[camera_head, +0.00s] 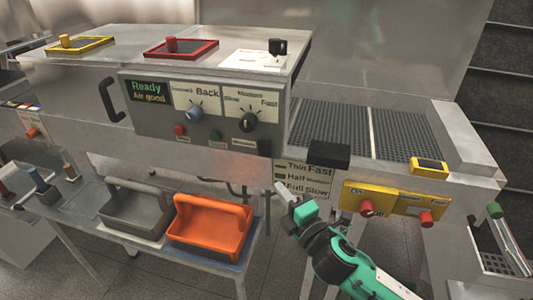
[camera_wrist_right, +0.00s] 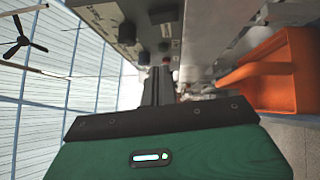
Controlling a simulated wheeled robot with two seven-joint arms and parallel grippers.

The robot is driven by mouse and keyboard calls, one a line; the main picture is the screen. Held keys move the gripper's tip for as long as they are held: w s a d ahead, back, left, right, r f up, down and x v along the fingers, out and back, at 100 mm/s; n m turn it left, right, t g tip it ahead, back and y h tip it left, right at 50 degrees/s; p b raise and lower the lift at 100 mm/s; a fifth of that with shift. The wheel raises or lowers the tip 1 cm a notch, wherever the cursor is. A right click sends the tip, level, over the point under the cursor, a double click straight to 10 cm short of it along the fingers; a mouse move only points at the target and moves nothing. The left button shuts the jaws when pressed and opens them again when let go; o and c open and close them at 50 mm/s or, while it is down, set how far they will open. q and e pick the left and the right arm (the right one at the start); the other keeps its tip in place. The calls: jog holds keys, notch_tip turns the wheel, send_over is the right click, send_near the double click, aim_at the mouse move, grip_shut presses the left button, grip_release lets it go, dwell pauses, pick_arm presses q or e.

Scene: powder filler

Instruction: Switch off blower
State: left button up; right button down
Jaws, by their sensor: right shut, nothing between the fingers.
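My right gripper (camera_head: 285,192) is shut and empty, in front of the machine near the label reading Thin Fast, Half, Full Slow (camera_head: 303,179). Its shut fingers also show in the right wrist view (camera_wrist_right: 158,85), pointing toward a panel with dark knobs. A yellow panel (camera_head: 393,204) with "On" lettering and two red knobs, a left one (camera_head: 367,208) and a right one (camera_head: 426,219), is to the gripper's right. The grey control panel (camera_head: 205,123) has a blue-grey knob (camera_head: 195,113), a black knob (camera_head: 247,121) and small buttons. I cannot tell which control is the blower's. My left gripper is out of view.
A black box (camera_head: 328,155) juts out above the gripper. An orange carrier (camera_head: 210,226) and a grey carrier (camera_head: 135,210) stand on the low shelf at left. The orange carrier also shows in the right wrist view (camera_wrist_right: 283,75). Open floor lies below the gripper.

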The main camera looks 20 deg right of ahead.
jog(key=p, duration=0.4)
send_near(259, 146)
jog(key=w+a, duration=0.2)
jog(key=a, duration=0.1)
jog(key=shift+w+d+r+p, duration=0.1)
jog(key=shift+w+d+p, duration=0.35)
jog(key=shift+w, duration=0.45)
jog(key=shift+w+d+r+p, duration=0.15)
jog(key=shift+w+d+p, duration=0.3)
jog(key=shift+w, duration=0.5)
jog(key=shift+d, duration=0.1)
